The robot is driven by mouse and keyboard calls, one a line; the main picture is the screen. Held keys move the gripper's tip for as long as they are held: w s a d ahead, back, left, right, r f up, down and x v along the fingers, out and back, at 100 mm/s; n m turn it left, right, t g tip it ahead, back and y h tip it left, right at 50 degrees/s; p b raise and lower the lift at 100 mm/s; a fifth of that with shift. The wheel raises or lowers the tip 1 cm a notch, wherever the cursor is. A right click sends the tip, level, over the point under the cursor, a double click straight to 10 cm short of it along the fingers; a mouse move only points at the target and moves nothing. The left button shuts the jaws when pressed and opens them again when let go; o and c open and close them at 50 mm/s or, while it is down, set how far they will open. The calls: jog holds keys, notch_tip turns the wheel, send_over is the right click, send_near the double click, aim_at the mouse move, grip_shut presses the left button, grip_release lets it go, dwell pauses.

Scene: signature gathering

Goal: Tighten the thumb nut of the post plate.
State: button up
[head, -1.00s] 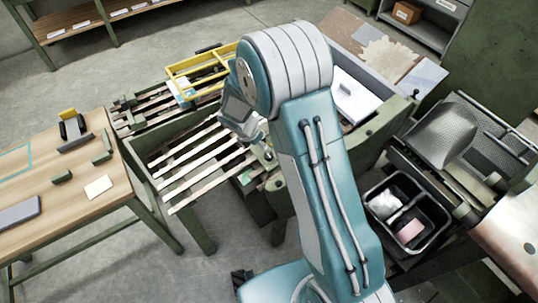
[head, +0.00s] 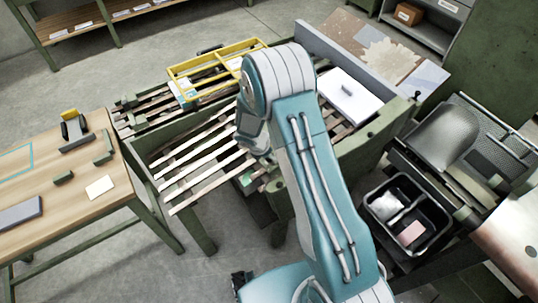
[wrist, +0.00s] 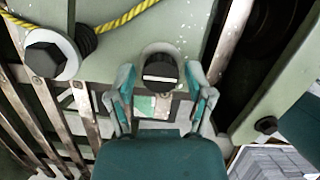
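In the wrist view, a dark round knob (wrist: 160,72) with a pale bar across its face stands on a pale green metal plate (wrist: 130,35). It looks like the thumb nut and the post plate. My gripper (wrist: 160,82) is open, with one finger on each side of the knob. Gaps show between the fingers and the knob, so I see no contact. A green and white patch (wrist: 146,106) shows below the knob. In the head view my arm covers the nut and most of my gripper, which reaches down at the slatted bench's near edge.
A black hex bolt (wrist: 44,58) and a yellow-black rope (wrist: 125,17) lie left of the nut. Metal slats (head: 200,160) run left of my arm, with a yellow frame (head: 215,68) behind. A wooden table (head: 75,190) stands left, a black bin (head: 405,215) right.

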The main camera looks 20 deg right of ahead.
jog(key=shift+a, duration=0.15)
grip_shut()
jog(key=shift+m, duration=0.4)
jog(key=m+g, duration=0.1)
jog(key=m, duration=0.3)
jog(key=shift+w, duration=0.1)
jog(key=m+g, duration=0.1)
jog(key=m, duration=0.8)
jog(key=shift+w+g, duration=0.1)
jog(key=shift+g, duration=0.3)
jog(key=shift+m+y, duration=0.6)
jog(key=shift+m, duration=1.5)
jog(key=shift+g, duration=0.3)
jog(key=o, duration=0.6)
grip_release()
